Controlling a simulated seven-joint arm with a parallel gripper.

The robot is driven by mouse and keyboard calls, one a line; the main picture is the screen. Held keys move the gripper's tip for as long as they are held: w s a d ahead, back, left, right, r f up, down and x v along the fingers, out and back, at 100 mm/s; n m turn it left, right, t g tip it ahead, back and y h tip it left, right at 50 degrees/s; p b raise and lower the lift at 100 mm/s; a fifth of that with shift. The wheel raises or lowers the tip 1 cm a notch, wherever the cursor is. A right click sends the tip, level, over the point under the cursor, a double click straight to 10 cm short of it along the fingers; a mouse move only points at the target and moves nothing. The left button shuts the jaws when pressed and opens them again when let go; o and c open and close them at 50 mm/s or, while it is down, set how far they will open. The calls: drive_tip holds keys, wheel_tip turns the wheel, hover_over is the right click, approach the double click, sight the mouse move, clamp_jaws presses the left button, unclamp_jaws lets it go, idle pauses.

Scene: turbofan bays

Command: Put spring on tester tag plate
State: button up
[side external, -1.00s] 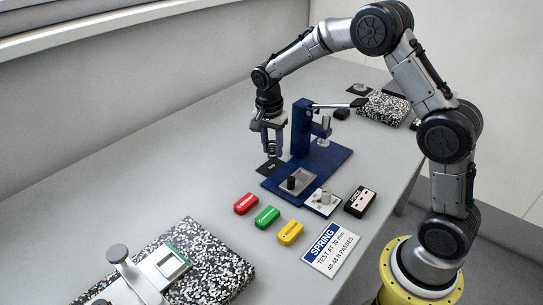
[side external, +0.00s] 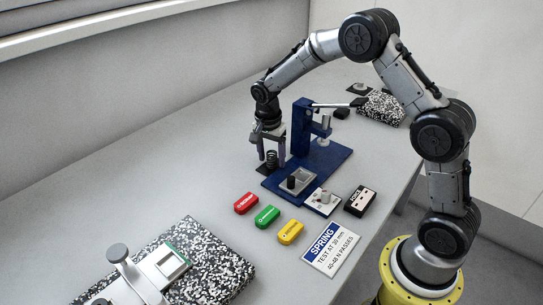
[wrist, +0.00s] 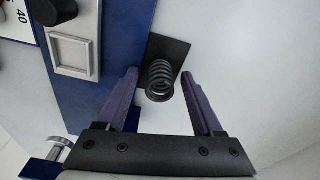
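The dark coil spring (side external: 271,160) stands upright on a small black plate, which I take as the tag plate, left of the blue tester (side external: 335,158). In the wrist view the spring (wrist: 159,80) sits over the near part of the black plate (wrist: 172,51). My gripper (side external: 268,160) is low around the spring. In the wrist view its purple fingers (wrist: 164,80) are spread wide, with a gap on each side of the spring. The gripper is open. The spring's foot and part of the plate are hidden.
The tester's blue base and column stand close to the gripper. Red (side external: 246,203), green (side external: 267,216) and yellow (side external: 290,232) blocks lie in front, beside a SPRING sign (side external: 331,249). A speckled block with a fixture (side external: 215,262) is at front left. The table's left side is clear.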

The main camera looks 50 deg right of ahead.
wheel_tip(320, 180, up, 12)
drive_tip(key=a, duration=0.1)
drive_tip(key=shift+s+a+r, duration=0.2)
idle(0.3)
drive_tip(key=s+a+r+n+t, duration=0.2)
drive_tip(key=s+r+n, duration=0.3)
drive_tip(key=s+r, duration=0.25)
drive_tip(key=s+a+f+n+t+y, duration=0.1)
drive_tip(key=s+a+n+t, duration=0.2)
drive_tip(key=s+n, duration=0.7)
drive_tip(key=s, duration=1.2)
drive_tip(key=shift+a+n, duration=0.2)
drive_tip(key=shift+n, duration=0.2)
